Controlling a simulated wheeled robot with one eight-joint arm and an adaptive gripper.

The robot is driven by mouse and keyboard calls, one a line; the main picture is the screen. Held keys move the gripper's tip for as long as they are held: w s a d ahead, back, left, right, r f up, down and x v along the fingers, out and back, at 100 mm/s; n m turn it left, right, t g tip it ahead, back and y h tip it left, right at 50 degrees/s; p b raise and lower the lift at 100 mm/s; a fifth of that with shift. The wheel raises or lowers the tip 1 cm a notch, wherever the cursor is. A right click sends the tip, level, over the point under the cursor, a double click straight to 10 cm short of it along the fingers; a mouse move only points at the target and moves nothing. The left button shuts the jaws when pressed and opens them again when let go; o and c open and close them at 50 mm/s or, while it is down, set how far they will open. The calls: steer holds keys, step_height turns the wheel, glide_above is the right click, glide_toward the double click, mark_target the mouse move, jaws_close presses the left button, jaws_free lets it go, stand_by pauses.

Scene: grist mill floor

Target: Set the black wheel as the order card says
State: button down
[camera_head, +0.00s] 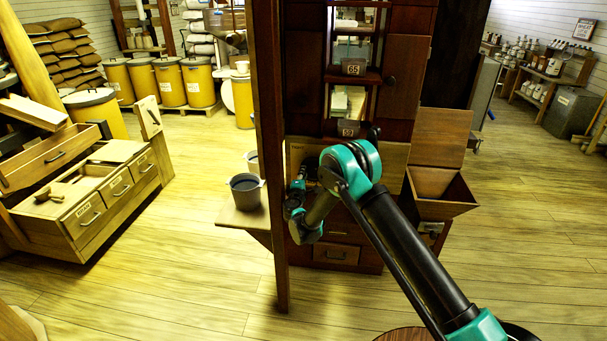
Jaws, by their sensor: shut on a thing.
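My arm reaches to the front of a dark wooden mill cabinet (404,70). My gripper (306,182) is at the cabinet's lower front, shut on a small dark part there that looks like the black wheel; the wheel is mostly hidden by the gripper and arm, and its setting cannot be read. Above, two small plates on the cabinet read about 65 (353,67) and 59 (348,129). A dark knob (375,132) sits right of the lower plate. I cannot make out an order card.
A dark post (271,150) stands just left of my gripper. A grey bucket (246,191) is on a small shelf left of it. A wooden hopper bin (440,190) is at the right. Drawers (90,205) stand far left. The plank floor is mostly clear.

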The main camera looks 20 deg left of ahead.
steer(key=shift+s+a+f+n, duration=0.1)
steer(key=shift+f+n, duration=0.05)
steer(key=shift+n, duration=0.25)
steer(key=c, duration=1.3)
jaws_free()
step_height(320, 180, up, 10)
steer(key=shift+c, duration=0.3)
